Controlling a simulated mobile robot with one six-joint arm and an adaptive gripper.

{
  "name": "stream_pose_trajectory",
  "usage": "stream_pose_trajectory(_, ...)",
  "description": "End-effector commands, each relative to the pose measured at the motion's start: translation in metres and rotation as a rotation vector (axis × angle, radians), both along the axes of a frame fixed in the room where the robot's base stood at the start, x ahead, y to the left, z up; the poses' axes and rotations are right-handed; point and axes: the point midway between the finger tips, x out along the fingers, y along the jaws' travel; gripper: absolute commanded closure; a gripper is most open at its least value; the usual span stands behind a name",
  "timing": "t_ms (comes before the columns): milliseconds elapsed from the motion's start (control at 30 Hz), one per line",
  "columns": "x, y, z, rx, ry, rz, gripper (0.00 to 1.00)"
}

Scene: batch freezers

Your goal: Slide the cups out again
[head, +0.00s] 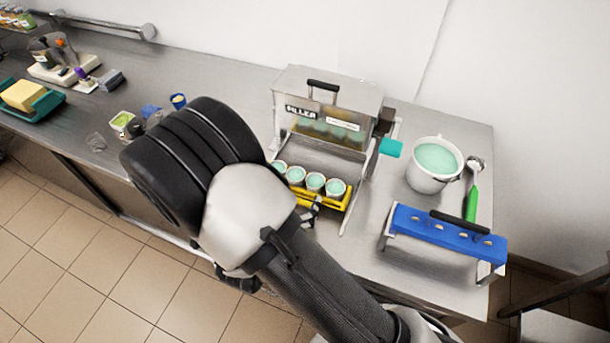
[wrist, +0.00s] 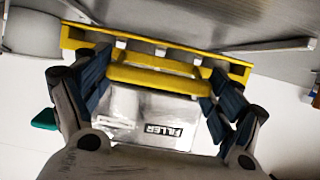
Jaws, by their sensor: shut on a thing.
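The yellow cup tray (head: 327,202) holds several white cups (head: 315,182) filled with pale green. It sits in front of the filler (head: 335,104), a metal box with a black handle, and the cups show outside its front. In the wrist view the yellow tray (wrist: 85,38) runs across the top with its yellow handle bar (wrist: 158,82) below it. My gripper (wrist: 158,84) is shut on that bar, one dark finger at each end. In the head view my arm hides most of the gripper; only a bit shows at the tray's front edge.
Small containers (head: 127,124) stand behind my arm at left.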

Motion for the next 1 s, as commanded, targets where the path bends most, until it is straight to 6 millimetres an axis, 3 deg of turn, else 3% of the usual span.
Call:
stream_pose_trajectory(200,-0.026,0.011,0.001,0.0,-0.002,0.002,0.38)
stream_pose_trajectory(567,-0.032,0.013,0.001,0.001,-0.002,-0.002,0.38)
stream_pose_trajectory(600,-0.031,0.013,0.001,0.001,-0.002,-0.002,0.14)
stream_pose_trajectory(800,-0.031,0.013,0.0,0.001,-0.001,-0.002,0.0)
stream_pose_trajectory(1000,-0.031,0.013,0.0,0.0,-0.001,-0.001,0.0)
